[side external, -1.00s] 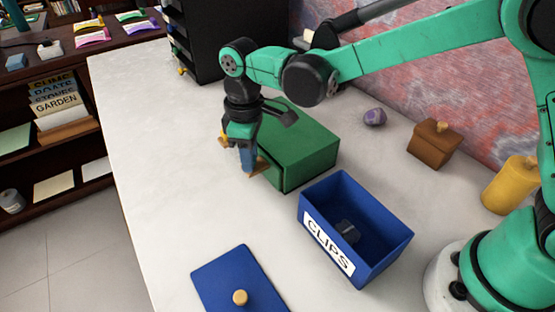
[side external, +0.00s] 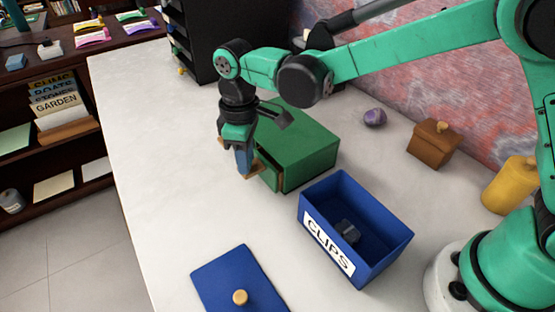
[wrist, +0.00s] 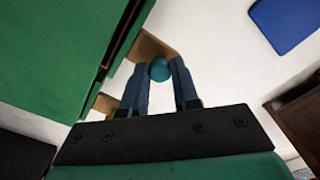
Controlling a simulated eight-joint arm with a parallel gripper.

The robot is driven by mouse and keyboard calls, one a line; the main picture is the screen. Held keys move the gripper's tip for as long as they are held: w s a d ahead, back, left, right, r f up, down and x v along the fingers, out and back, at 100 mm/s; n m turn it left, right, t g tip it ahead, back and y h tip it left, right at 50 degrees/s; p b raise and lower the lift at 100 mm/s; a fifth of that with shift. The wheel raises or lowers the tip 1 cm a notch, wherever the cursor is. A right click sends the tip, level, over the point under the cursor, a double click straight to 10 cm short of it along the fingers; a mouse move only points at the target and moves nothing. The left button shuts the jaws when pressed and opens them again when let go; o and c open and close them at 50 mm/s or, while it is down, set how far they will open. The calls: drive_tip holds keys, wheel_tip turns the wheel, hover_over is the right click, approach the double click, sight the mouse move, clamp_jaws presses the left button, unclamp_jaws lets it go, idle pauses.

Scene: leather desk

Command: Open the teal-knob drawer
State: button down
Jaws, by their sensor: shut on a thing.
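The green drawer box (side external: 305,140) stands on the pale desk top, and it fills the left of the wrist view (wrist: 50,60). Its left-facing side has a drawer with tan wooden parts (wrist: 150,47) showing beside my fingers. The drawer stands partly out of the box. The teal knob (wrist: 160,70) is between my fingertips in the wrist view; the fingers hide it in the side view. My gripper (side external: 244,172) points down in front of the drawer, shut on the knob.
An open blue bin marked CLIPS (side external: 383,243) stands right of the drawer box, with a blue lid (side external: 225,275) in front. A purple stone (side external: 374,117), brown box (side external: 434,145) and yellow canister (side external: 508,185) stand at right. The desk left of my gripper is clear.

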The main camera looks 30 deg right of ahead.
drive_tip(key=a, duration=0.7)
drive_tip(key=shift+s, duration=0.15)
drive_tip(key=shift+d, duration=0.1)
drive_tip(key=c, duration=0.7)
unclamp_jaws()
drive_tip(key=shift+o, duration=0.2)
wheel_tip(320, 180, up, 6)
drive_tip(key=shift+f, duration=0.2)
drive_tip(key=shift+d, duration=0.1)
